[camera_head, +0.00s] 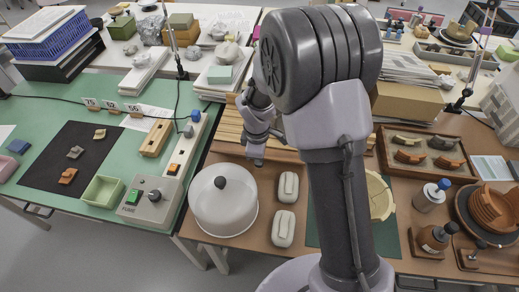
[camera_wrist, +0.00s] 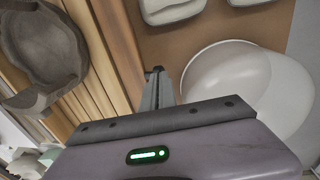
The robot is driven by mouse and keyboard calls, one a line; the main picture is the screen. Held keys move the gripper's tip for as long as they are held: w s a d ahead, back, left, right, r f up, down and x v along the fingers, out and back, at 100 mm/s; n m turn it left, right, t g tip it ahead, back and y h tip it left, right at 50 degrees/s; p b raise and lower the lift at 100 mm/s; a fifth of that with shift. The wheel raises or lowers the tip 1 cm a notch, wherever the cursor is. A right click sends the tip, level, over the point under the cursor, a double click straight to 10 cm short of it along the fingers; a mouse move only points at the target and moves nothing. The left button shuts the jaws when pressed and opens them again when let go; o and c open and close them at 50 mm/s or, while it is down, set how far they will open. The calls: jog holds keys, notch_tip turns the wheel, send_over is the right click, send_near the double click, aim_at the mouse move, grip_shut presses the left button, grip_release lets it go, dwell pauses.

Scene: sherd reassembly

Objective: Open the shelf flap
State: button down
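No part is plainly recognisable as the shelf flap. A low wooden slatted structure (camera_head: 228,128) stands at the back of the brown table, partly hidden behind my arm; I cannot tell whether it holds the flap. Its planks (camera_wrist: 108,50) also run along the left of the wrist view. My gripper (camera_head: 254,160) hangs in front of these slats, above the table. In the wrist view, the fingers (camera_wrist: 156,82) appear as one narrow dark shape beside the planks. They overlap, so their opening cannot be judged. Nothing is visibly held.
A white dome with a dark knob (camera_head: 223,200) stands close to my gripper; it also shows in the wrist view (camera_wrist: 245,80). Two pale oblong blocks (camera_head: 287,187) lie beside it. A broken-rimmed dark bowl (camera_wrist: 45,50) is near the planks. A control box (camera_head: 149,198) stands left.

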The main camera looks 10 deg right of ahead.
jog(key=c, duration=1.1)
grip_release()
jog(key=shift+w, duration=0.15)
jog(key=shift+c, duration=0.2)
notch_tip(320, 180, up, 17)
jog(key=s+p, duration=0.2)
jog(key=p, duration=0.5)
jog(key=shift+s+a, duration=0.15)
jog(key=shift+a, duration=0.25)
jog(key=shift+r, duration=0.1)
jog(key=shift+c, duration=0.2)
